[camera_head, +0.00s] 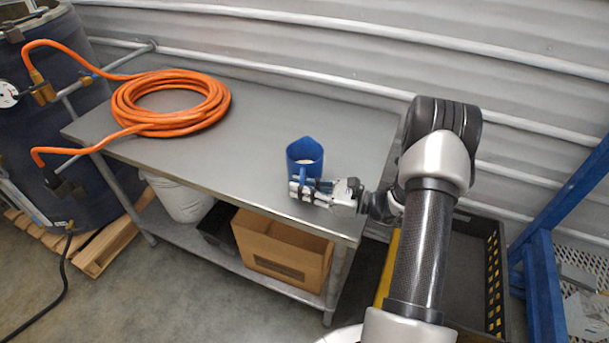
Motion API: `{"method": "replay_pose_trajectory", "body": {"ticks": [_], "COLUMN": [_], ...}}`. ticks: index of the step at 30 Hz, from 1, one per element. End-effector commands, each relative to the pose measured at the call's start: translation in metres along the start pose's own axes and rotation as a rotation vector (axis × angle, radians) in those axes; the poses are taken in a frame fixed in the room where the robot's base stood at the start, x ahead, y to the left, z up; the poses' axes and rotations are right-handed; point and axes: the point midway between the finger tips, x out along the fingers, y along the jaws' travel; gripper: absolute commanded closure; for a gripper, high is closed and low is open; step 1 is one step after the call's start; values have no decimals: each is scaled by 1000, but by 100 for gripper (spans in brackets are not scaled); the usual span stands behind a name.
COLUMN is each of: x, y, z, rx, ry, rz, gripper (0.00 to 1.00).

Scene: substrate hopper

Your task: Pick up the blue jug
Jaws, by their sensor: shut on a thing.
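The blue jug (304,153) stands upright on the grey metal table (245,110), near its right front part. My gripper (304,187) reaches in from the right at the jug's near side, where the handle is. It is shut on the jug, apparently at the handle; the fingers hide the exact contact. I cannot tell whether the jug's base touches the table.
A coiled orange hose (171,103) lies on the table's left part and runs to a dark barrel (45,130). A cardboard box (282,250) and white bucket (181,199) are on the lower shelf. A black crate (480,265) and blue frame (545,285) stand at right.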

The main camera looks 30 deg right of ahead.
Motion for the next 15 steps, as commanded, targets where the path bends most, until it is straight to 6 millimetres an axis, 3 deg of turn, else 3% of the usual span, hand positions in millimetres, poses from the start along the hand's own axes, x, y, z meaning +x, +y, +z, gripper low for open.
{"method": "replay_pose_trajectory", "body": {"ticks": [15], "x": [0], "y": [0], "z": [8], "rx": [-2], "ry": [-1], "rz": [0], "gripper": [100]}}
